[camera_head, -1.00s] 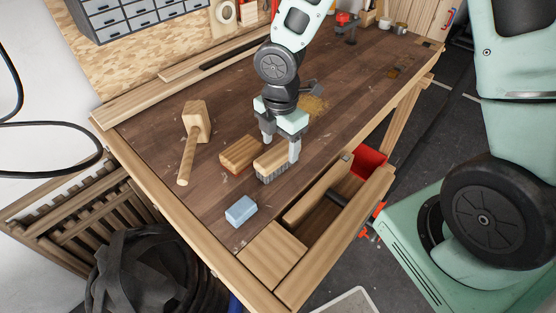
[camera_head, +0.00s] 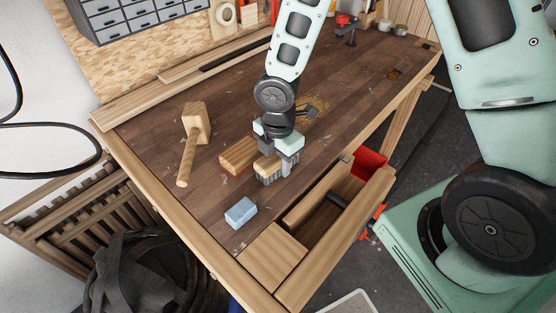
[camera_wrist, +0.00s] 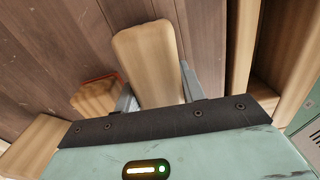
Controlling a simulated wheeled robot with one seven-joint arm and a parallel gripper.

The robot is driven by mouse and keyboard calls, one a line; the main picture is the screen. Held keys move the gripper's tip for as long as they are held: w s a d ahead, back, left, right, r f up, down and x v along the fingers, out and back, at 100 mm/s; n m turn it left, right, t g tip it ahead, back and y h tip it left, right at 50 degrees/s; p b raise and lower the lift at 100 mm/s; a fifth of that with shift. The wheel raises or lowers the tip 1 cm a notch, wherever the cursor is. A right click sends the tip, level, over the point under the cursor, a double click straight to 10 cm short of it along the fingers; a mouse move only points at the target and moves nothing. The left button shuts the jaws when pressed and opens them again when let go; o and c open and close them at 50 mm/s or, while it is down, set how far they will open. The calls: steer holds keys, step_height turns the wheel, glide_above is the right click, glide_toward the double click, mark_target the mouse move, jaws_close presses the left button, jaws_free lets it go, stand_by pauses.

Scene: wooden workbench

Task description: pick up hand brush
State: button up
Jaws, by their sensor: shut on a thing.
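The hand brush (camera_head: 266,167) has a light wooden back and grey bristles facing down. It is on or just above the bench, near the open bench compartment; I cannot tell whether the bristles touch the top. My gripper (camera_head: 275,162) points down over it, with one finger on each side, shut on the wooden back. In the wrist view, the brush's back (camera_wrist: 148,60) sits between the two fingers (camera_wrist: 157,92) and sticks out beyond them. The gripper hides part of the brush in the head view.
A wooden block with a reddish underside (camera_head: 238,155) lies close to the brush's left. A blue block (camera_head: 240,212) lies nearer the front, and a wooden mallet (camera_head: 188,150) farther left. The open compartment (camera_head: 318,207) is at right. The bench beyond the mallet is mostly clear.

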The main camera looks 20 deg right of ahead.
steer(key=shift+r, duration=0.1)
step_height(320, 180, up, 10)
steer(key=shift+f+p, duration=0.1)
steer(key=shift+p, duration=0.7)
